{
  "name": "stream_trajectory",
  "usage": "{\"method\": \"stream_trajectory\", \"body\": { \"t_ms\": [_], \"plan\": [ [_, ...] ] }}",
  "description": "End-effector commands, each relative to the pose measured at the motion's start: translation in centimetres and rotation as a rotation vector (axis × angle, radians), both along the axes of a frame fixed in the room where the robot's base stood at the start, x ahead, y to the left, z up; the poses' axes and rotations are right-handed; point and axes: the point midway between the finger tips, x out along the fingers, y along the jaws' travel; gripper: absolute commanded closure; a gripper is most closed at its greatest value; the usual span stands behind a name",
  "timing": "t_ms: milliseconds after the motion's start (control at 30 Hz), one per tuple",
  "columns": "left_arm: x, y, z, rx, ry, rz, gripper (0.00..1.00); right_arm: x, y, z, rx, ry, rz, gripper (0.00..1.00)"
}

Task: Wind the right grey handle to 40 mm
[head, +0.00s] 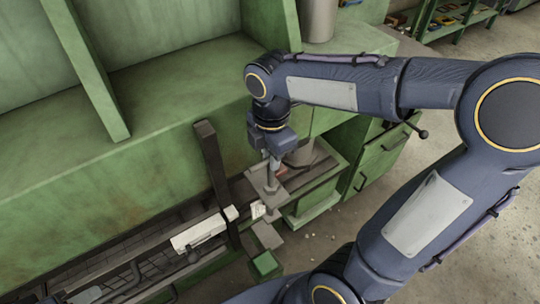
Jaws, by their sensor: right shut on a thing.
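My right gripper (273,158) points down at the right end of the green machine (150,190). It is shut on the right grey handle (271,184), a short upright grip by a flat grey piece. The fingertips are small and partly hidden by the gripper body. A small white plate (257,210) with faint marks sits just below the handle; its reading is too small to make out. My left gripper is not in view.
A dark upright bar (212,165) stands left of the handle, beside a pale block (200,231) on the rolls. A green-topped block (265,264) lies in front. A green cabinet (385,155) with a black-knobbed lever stands to the right.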

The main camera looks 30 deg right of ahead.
Motion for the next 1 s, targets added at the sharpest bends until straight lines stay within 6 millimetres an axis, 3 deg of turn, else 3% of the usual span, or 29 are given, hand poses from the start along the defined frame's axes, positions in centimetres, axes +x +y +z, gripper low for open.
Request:
{"method": "stream_trajectory", "body": {
  "t_ms": [433,1000],
  "plan": [
    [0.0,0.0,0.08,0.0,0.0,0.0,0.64,0.0,0.0,0.05,0.0,0.0,-0.027,1.0],
    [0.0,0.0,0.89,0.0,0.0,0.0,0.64,0.01,-0.02,0.09,0.0,0.0,-0.654,1.0]
  ]
}}
